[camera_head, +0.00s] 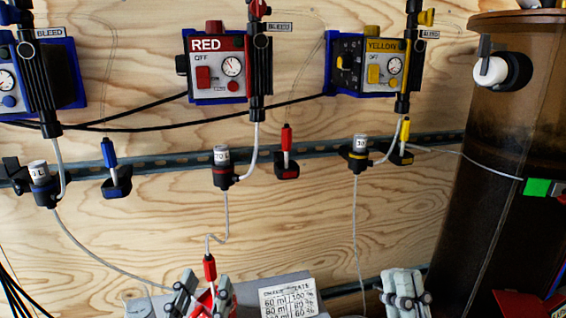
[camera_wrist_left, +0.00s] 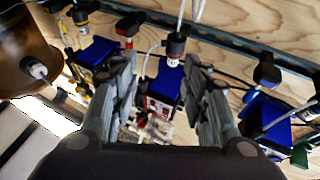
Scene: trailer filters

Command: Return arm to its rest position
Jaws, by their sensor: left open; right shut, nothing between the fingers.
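My left gripper (camera_head: 203,285) is at the bottom of the head view, left of the middle, with its fingers apart. In the left wrist view its two grey fingers (camera_wrist_left: 160,72) are spread with nothing clearly held between them. A red connector (camera_head: 209,268) on a thin grey tube shows just above and between its fingers in the head view; I cannot tell whether it touches them. My right gripper (camera_head: 404,288) is at the bottom right, its fingers together and empty.
A plywood wall carries the red pump unit (camera_head: 217,68), the yellow unit (camera_head: 372,66) and a blue-framed unit (camera_head: 8,86). Filters and connectors sit on a metal rail (camera_head: 320,148). A dark tank (camera_head: 510,130) stands at right. A printed chart (camera_head: 288,300) lies between the grippers.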

